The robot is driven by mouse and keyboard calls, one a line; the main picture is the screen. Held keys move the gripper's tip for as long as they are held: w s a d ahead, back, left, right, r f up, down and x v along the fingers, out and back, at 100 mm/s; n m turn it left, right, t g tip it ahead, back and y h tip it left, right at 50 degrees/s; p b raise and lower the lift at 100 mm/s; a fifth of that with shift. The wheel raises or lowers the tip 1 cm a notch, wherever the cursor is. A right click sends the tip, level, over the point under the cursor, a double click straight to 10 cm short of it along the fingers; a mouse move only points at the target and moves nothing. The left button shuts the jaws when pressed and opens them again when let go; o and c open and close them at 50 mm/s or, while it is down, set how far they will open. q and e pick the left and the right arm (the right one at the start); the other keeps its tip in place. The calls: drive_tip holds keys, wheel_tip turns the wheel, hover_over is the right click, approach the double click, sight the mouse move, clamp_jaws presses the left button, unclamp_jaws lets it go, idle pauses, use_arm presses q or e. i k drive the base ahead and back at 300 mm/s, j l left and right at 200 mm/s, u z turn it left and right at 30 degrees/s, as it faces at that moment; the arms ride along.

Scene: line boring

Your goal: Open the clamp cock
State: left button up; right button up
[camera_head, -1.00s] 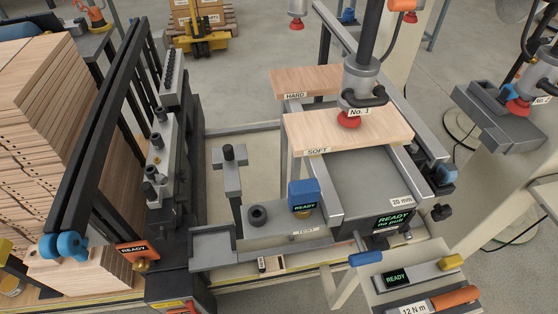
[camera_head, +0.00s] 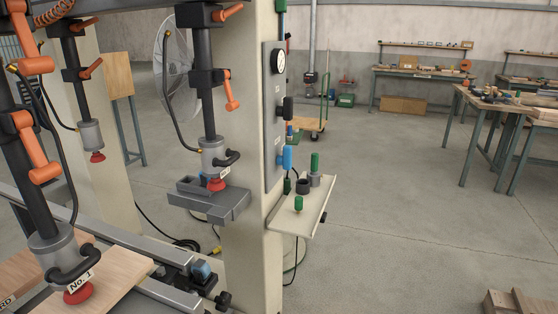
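A grey panel (camera_head: 271,120) is fixed to the cream column (camera_head: 250,250) right of the drilling heads. It carries a round white gauge (camera_head: 280,61), a black handle (camera_head: 287,108) below it and a blue handle (camera_head: 286,158) lower down. Small labels on the panel are too small to read, so I cannot tell which handle is the clamp cock. A green part (camera_head: 281,5) shows at the top edge of the column. Neither of my grippers is in view.
A small shelf (camera_head: 312,222) on the column holds green-topped pieces and a black ring (camera_head: 303,186). The No. 1 head (camera_head: 50,250) stands over a wooden board at left; another head (camera_head: 212,158) stands over a grey block. Open floor (camera_head: 400,220) lies to the right.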

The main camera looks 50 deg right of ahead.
sight(286, 159)
drive_tip(key=z, duration=1.7)
drive_tip(key=u, duration=0.5)
drive_tip(key=i+l+u, duration=0.25)
drive_tip(key=l+u, duration=0.15)
drive_tip(key=l, duration=0.35)
drive_tip(key=i+l+u, duration=0.1)
drive_tip(key=l+u, duration=0.3)
drive_tip(key=l, duration=0.35)
drive_tip(key=l+u, duration=0.4)
drive_tip(key=l, duration=0.4)
